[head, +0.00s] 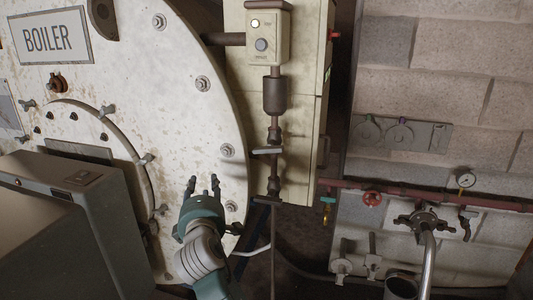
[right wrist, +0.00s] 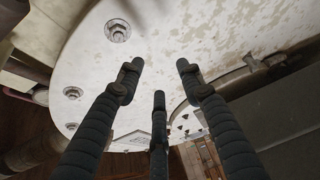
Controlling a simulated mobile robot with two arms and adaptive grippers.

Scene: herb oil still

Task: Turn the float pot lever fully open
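A dark cylindrical pot (head: 275,95), apparently the float pot, hangs on a vertical pipe below a cream box with a light and a button. My right gripper (head: 204,185) is below and left of the lever, in front of the boiler face and apart from the lever. Its dark fingers are spread and empty, also in the right wrist view (right wrist: 158,78), where the lever does not show. My left gripper is not in view.
The round boiler front (head: 185,105) with bolts and clamps lies behind the gripper. A dark grey cabinet (head: 110,215) stands at lower left.

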